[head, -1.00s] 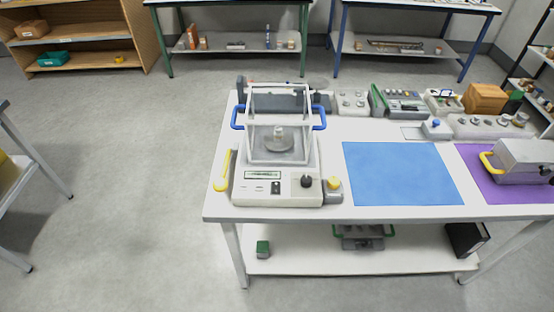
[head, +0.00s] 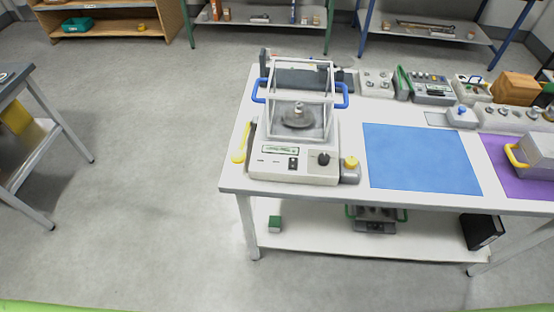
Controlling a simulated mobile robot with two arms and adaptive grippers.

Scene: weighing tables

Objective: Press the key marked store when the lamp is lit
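A white balance (head: 270,170) with a glass draft shield (head: 327,110) and blue side handles stands at the left end of the white table (head: 300,196). A metal weight (head: 298,110) sits on the pan inside the shield. The balance's front panel has a small greenish display (head: 280,150), a dark key block (head: 293,163) and a black knob (head: 323,158). A grey box with a yellow knob (head: 351,161) stands at its right side. Key markings and any lit lamp are too small to tell. Neither of my grippers is in view.
A blue mat (head: 420,160) lies bare right of the balance. A purple mat (head: 500,160) with a grey yellow-handled device (head: 535,150) lies further right. Devices and weights line the table's back edge. Another table (head: 35,75) stands at the left, with open floor between.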

